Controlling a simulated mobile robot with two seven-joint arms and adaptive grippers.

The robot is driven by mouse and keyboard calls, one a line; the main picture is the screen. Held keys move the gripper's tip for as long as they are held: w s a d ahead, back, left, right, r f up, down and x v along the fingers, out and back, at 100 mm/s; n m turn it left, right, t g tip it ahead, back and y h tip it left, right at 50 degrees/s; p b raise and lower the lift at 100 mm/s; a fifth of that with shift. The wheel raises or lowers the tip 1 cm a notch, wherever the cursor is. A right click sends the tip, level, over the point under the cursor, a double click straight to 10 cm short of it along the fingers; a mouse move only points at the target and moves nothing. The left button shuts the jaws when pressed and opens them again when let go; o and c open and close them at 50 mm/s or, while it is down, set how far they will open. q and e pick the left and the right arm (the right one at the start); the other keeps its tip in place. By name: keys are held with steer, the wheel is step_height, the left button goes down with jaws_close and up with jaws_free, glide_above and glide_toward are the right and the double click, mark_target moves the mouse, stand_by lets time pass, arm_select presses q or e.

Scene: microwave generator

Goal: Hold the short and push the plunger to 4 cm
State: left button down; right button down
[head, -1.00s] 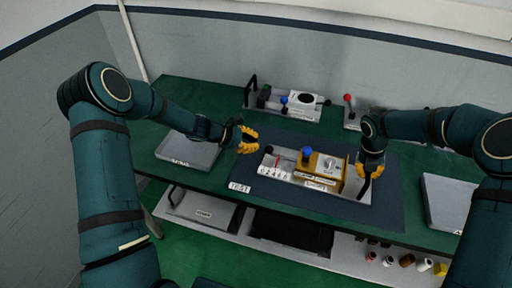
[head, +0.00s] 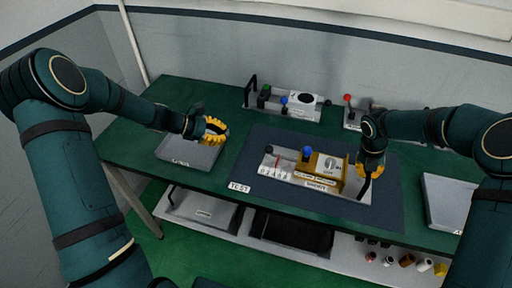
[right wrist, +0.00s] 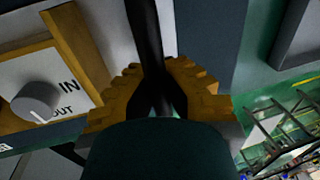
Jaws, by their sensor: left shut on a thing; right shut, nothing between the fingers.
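The bench device on the dark mat (head: 285,203) has an ochre block (head: 327,170) with a blue knob (head: 307,153), a pale scale plate (head: 274,170) and a red pointer (head: 278,160). In the right wrist view its grey dial (right wrist: 36,101) sits beside the words IN and OUT. My right gripper (head: 368,172) is shut at the device's right end, by a black handle (head: 366,187). In the right wrist view the black bar (right wrist: 146,35) runs up behind the closed fingertips. My left gripper (head: 215,131) is shut, above the left grey tray; what it holds cannot be made out.
A grey flat tray (head: 190,153) lies left of the mat and another (head: 449,200) lies right. A second device (head: 285,103) and a red-knobbed stand (head: 350,112) are at the back. Several small coloured parts (head: 405,261) stand on the lower shelf.

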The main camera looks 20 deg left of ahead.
steer(key=c, duration=1.1)
jaws_free()
steer(key=shift+o, duration=0.2)
step_height(320, 180, up, 12)
steer(key=a, duration=0.2)
steer(key=shift+a, duration=0.2)
steer(key=shift+a+f, duration=0.1)
